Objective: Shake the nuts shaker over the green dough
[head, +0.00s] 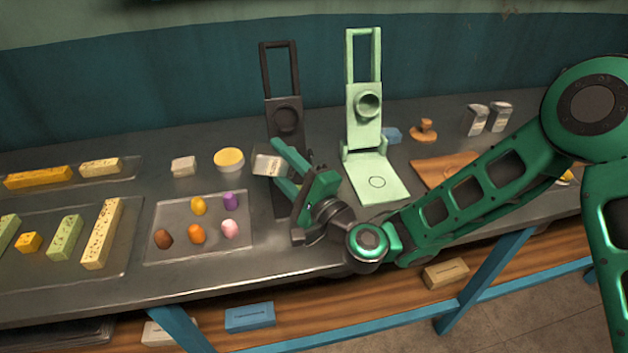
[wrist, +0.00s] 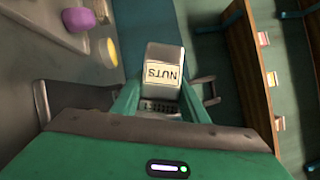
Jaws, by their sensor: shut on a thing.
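My gripper (head: 286,168) is shut on a grey, box-shaped shaker (head: 268,163) and holds it up in front of the dark press, right of the yellow-topped bowl. In the wrist view the shaker between the fingers (wrist: 160,110) carries a label reading NUTS (wrist: 162,72), upside down there. Two pale green bars with dark specks lie on the left tray: one near its middle (head: 65,238) and one at the picture's left edge (head: 8,230). They are well left of my gripper. I cannot tell which one is the green dough.
A small tray (head: 165,250) holds several coloured lumps, none green. A yellow-topped bowl (head: 229,159) and a pale block (head: 183,166) stand behind it. A dark press (head: 281,80) and a light green press (head: 364,130) stand upright. Two more shakers (head: 476,120) stand at the right.

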